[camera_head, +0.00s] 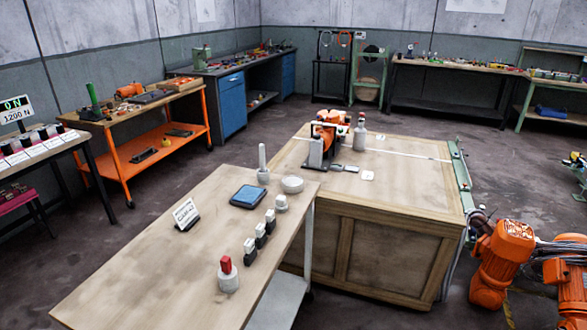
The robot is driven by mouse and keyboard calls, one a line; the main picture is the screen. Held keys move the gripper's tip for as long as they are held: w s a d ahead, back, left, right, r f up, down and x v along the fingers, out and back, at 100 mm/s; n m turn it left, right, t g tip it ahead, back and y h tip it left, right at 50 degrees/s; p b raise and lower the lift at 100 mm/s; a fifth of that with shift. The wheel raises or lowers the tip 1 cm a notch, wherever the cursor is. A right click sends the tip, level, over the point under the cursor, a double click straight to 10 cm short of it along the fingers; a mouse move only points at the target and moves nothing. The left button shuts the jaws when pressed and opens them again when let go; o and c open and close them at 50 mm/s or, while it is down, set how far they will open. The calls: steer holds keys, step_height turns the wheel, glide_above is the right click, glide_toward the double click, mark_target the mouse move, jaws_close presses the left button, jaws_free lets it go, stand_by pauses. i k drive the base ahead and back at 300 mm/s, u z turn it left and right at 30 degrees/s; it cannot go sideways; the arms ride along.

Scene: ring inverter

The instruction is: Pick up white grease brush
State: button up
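A tall white stick-like thing (262,156), which looks like the white grease brush, stands upright in a pale round holder (263,177) at the back of the near wooden table (150,270). Any bristles are hidden or too small to make out. My gripper cannot be made out. Orange arm parts (503,250), which look like mine, show at the lower right, well apart from the white stick and beyond the large wooden crate (390,250).
Near the stick lie a white bowl (292,185) and a blue pad (248,196). A sign (186,213), several small bottles (260,236) and a red-topped piece (226,265) stand on the same table. The crate carries an orange machine (331,132). Floor shows behind the table.

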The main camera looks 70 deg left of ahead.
mark_target(262, 152)
steer(key=u, duration=0.1)
steer(key=i, duration=2)
steer(key=z, duration=0.95)
steer(key=k, duration=0.15)
steer(key=u, duration=3.3)
